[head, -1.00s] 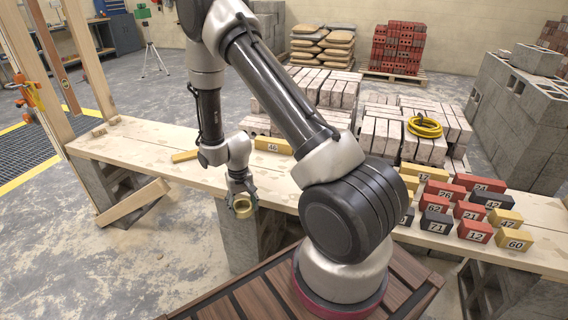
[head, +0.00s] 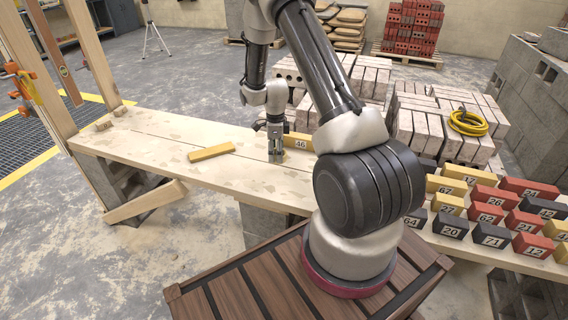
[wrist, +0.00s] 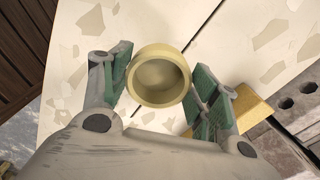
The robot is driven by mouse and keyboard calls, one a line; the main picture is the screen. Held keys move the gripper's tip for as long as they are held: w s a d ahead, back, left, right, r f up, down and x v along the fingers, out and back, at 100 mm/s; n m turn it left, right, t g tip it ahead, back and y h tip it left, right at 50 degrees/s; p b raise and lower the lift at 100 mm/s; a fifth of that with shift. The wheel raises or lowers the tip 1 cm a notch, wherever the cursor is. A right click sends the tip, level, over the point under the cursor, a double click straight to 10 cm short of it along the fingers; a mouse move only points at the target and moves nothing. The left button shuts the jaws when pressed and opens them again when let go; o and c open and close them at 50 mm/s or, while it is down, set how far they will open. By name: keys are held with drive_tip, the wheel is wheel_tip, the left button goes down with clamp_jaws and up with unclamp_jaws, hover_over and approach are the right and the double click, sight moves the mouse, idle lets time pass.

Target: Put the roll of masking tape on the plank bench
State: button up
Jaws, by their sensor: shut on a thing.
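The roll of masking tape (wrist: 159,80) is a pale yellow ring, seen nearly end-on in the wrist view between the two green-padded fingers. My gripper (head: 276,156) is shut on it, pointing down over the middle of the plank bench (head: 135,148). The bench's pale, stained planks also fill the top of the wrist view (wrist: 90,45). In the head view the fingers mostly hide the roll. The fingertips are close to the bench top, but I cannot tell whether the roll touches it.
A plain yellow block (head: 211,152) lies left of my gripper. A yellow block marked 46 (head: 299,141) is close on its right. Several numbered blocks, such as red 62 (head: 486,212), crowd the right end of the bench. Bare planks lie to the left.

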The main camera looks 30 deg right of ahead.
drive_tip(key=shift+f, duration=2.65)
drive_tip(key=shift+f, duration=0.1)
drive_tip(key=o, duration=1)
drive_tip(key=shift+o, duration=0.2)
wheel_tip(320, 180, up, 12)
drive_tip(key=r, duration=0.1)
wheel_tip(320, 180, up, 20)
drive_tip(key=n+t, duration=0.2)
drive_tip(key=n, duration=0.7)
hover_over(277, 169)
drive_tip(key=s+a, duration=0.4)
drive_tip(key=s, duration=0.4)
drive_tip(key=s+a+r+n+t, duration=0.1)
drive_tip(key=s+r+n, duration=0.4)
drive_tip(key=s+n, duration=0.3)
drive_tip(key=s+a+r+n+t, duration=0.1)
drive_tip(key=s+r+n, duration=0.5)
drive_tip(key=s, duration=0.9)
drive_tip(key=shift+a+r+n, duration=0.15)
drive_tip(key=shift+a+n, duration=0.55)
drive_tip(key=shift+n, duration=0.2)
